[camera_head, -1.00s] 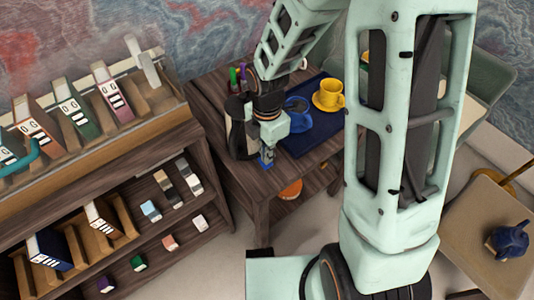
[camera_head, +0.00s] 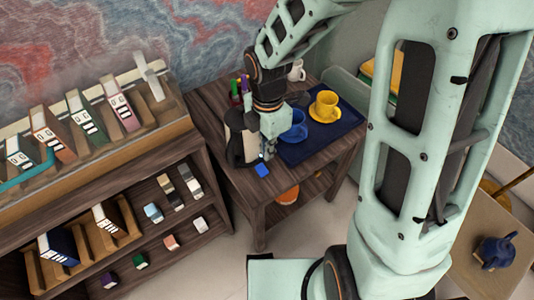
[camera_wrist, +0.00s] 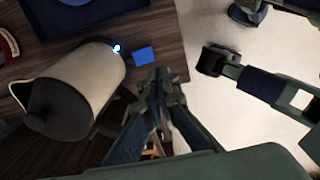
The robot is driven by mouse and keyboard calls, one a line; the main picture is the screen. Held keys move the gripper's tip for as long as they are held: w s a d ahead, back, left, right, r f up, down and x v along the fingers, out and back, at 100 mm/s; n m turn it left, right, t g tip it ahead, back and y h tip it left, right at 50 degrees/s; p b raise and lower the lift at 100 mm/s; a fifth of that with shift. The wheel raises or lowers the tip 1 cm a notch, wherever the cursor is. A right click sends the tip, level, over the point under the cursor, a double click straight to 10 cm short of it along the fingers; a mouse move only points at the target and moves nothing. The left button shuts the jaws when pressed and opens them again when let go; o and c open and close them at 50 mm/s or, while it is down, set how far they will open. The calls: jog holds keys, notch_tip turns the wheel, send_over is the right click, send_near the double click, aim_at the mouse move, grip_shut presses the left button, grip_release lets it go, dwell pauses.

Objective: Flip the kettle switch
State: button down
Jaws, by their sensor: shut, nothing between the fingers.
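The kettle (camera_head: 234,146) is cream with a black lid and handle; it stands on the left part of the wooden desk.
A small blue block (camera_head: 262,169) lies near the desk's front edge, close to my fingers. A blue tray (camera_head: 318,148) holds a yellow cup (camera_head: 328,104) and a blue cup (camera_head: 295,128). Pens (camera_head: 240,90) stand behind the kettle. A bookshelf (camera_head: 150,150) is at left.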

jog(key=r, duration=0.4)
jog(key=shift+s+d+r+p, duration=0.1)
jog(key=shift+s+d+p, duration=0.15)
jog(key=shift+s+p, duration=0.15)
